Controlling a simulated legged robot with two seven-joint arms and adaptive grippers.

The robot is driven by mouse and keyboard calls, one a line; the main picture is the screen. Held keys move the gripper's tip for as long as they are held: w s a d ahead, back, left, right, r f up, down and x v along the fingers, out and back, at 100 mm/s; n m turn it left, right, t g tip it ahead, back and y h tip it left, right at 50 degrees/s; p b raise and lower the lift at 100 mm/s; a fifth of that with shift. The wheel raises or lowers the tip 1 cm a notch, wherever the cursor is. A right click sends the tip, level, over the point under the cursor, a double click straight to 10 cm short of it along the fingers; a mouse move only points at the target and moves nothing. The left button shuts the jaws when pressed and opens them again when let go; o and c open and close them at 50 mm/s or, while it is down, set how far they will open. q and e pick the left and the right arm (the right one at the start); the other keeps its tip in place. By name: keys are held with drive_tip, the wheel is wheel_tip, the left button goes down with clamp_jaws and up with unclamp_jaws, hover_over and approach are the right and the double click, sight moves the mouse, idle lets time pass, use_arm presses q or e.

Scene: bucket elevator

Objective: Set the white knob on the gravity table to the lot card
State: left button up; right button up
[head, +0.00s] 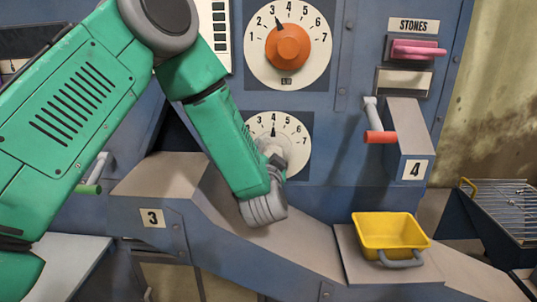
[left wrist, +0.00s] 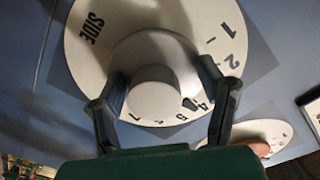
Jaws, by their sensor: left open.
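The white knob (left wrist: 152,92) sits on a round white dial (left wrist: 88,62) marked SIDE and numbered to 7. Its dark pointer is near 4 in the left wrist view. In the head view the white knob (head: 292,153) is partly hidden by my left gripper (head: 268,160). The left gripper's fingers (left wrist: 162,72) are open, one on each side of the knob; I cannot tell whether they touch it. I cannot identify a lot card with certainty. My right gripper is not in view.
An orange knob (head: 288,46) on a numbered dial is above, its pointer near 3. A white panel with black squares (head: 222,40) is beside it. A red-handled lever (head: 380,136), a pink STONES handle (head: 420,50) and a yellow bin (head: 390,233) are to the right.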

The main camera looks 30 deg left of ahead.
use_arm(q)
drive_tip(key=shift+w+d+r, duration=0.15)
drive_tip(key=shift+w+d, duration=0.1)
drive_tip(key=shift+d, duration=0.5)
drive_tip(key=shift+w+d, duration=0.1)
drive_tip(key=shift+d, duration=0.2)
drive_tip(key=c, duration=0.5)
drive_tip(key=shift+d+r, duration=0.1)
drive_tip(key=c, duration=0.6)
drive_tip(key=shift+s+a, duration=0.3)
drive_tip(key=shift+a, duration=0.25)
drive_tip(key=shift+c, duration=0.2)
drive_tip(key=shift+f, duration=0.25)
drive_tip(key=shift+d, duration=0.2)
